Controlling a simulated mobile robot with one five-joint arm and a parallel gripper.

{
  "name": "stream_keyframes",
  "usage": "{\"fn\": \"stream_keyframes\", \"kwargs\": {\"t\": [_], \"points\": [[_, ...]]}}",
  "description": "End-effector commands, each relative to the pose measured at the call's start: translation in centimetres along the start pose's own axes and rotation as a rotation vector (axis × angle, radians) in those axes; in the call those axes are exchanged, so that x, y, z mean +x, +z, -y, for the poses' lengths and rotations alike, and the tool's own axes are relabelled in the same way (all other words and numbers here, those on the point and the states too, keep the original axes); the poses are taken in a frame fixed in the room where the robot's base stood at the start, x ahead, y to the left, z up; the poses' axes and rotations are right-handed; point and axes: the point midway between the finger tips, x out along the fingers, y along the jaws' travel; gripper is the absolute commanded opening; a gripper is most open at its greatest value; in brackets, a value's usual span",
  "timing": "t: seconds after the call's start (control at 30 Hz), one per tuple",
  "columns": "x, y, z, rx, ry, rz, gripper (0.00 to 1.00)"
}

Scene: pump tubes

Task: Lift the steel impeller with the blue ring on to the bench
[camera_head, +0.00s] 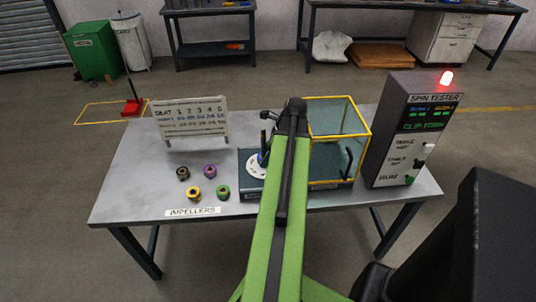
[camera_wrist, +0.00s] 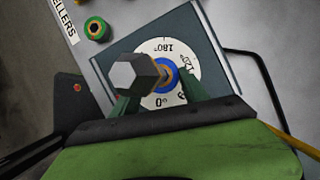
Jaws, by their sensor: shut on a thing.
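The steel impeller with the blue ring (camera_wrist: 172,76) is low on a grey hex-headed post (camera_wrist: 135,72), over a white dial (camera_wrist: 185,52) marked in degrees. The hex head covers part of it in the wrist view. My gripper (camera_wrist: 156,92) has one green finger on each side of it and is shut on it. I cannot tell whether the impeller is touching the dial. In the head view, a bit of blue (camera_head: 263,158) shows at the dial, and my arm hides the gripper. The bench (camera_head: 130,190) has clear grey top at the left.
Brown (camera_head: 183,173), purple (camera_head: 210,171), yellow (camera_head: 194,193) and green (camera_head: 223,192) ringed impellers lie left of the dial, by the IMPELLERS label (camera_head: 193,211). A yellow-framed clear guard (camera_head: 340,120) and the spin tester (camera_head: 405,130), its red lamp lit, stand right.

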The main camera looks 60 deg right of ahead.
Motion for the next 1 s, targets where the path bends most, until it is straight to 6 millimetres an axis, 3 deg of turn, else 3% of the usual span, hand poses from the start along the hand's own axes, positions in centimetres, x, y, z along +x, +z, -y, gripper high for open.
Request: {"fn": "stream_keyframes", "kwargs": {"t": [0.03, 0.17, 1.0], "points": [[0.0, 0.1, 0.4, 0.001, -0.011, 0.003, 0.15], [0.0, 0.1, 0.4, 0.001, -0.01, 0.004, 0.0], [-1.1, 0.6, 0.4, 0.001, -0.01, 0.005, 0.0]]}}
